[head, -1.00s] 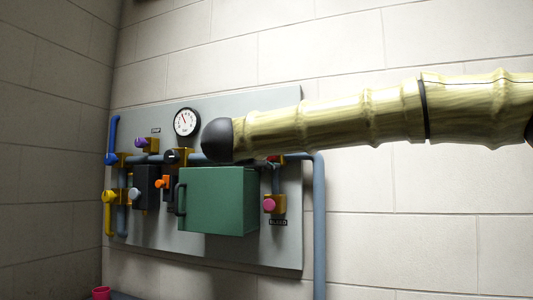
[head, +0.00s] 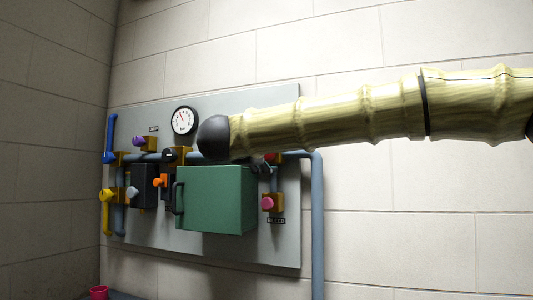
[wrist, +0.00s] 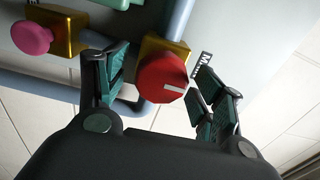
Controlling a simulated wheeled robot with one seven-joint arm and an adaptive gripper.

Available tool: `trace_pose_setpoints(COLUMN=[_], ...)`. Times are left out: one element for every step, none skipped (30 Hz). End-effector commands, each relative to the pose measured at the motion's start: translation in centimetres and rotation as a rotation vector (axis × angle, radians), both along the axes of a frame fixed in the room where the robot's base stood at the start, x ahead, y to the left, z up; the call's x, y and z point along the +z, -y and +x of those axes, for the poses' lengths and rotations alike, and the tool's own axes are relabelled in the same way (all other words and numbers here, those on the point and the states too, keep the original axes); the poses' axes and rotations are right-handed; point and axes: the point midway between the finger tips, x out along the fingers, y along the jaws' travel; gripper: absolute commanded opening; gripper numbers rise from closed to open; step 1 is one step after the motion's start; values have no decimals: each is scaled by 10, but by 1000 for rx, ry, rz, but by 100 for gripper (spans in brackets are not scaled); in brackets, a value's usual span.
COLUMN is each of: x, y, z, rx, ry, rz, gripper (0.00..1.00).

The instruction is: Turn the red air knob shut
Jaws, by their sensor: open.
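The red knob (wrist: 162,78) is round, with a white mark line on its face. It sits on a brass valve body (wrist: 165,46) on a grey-blue pipe. In the wrist view my gripper (wrist: 161,68) is open, with one finger to the left of the knob and the other to its right. In the head view only a little of the red knob (head: 272,157) shows, beside the green box, and my arm hides most of my gripper.
A green box (head: 217,200) with a dark handle juts out left of the red knob. A pink knob (head: 268,203) sits below it, above a BLEED label. A gauge (head: 183,121) and other coloured valves are farther left. A pipe (head: 318,220) runs down at right.

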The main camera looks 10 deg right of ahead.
Motion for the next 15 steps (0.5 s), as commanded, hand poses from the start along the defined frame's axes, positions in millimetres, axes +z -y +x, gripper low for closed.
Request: trace_pose_setpoints(x=[1,1,1,1,1,1,1,1,0,0,1,1,0,0,0], y=[-4,-7,-10,-13,-16,-20,-23,-26,-30,-34,-36,-40,-43,-46,-49], z=[-6,-9,-14,-19,-24,-30,-35,-39,-45,-50,-55,-60,-64,-68,-72], rx=[1,2,2,2,3,2,2,2,2,1,1,1,1,2,2], ry=[0,0,1,1,1,2,2,2,1,1,2,1,0,0,1], rz=[-1,-1,-2,-3,-3,-2,-1,-1,-2,-2,-1,-2,-1,-2,-3], gripper=[68,68,68,68,68,68,68,68,68,68,68,68,68,68,68])
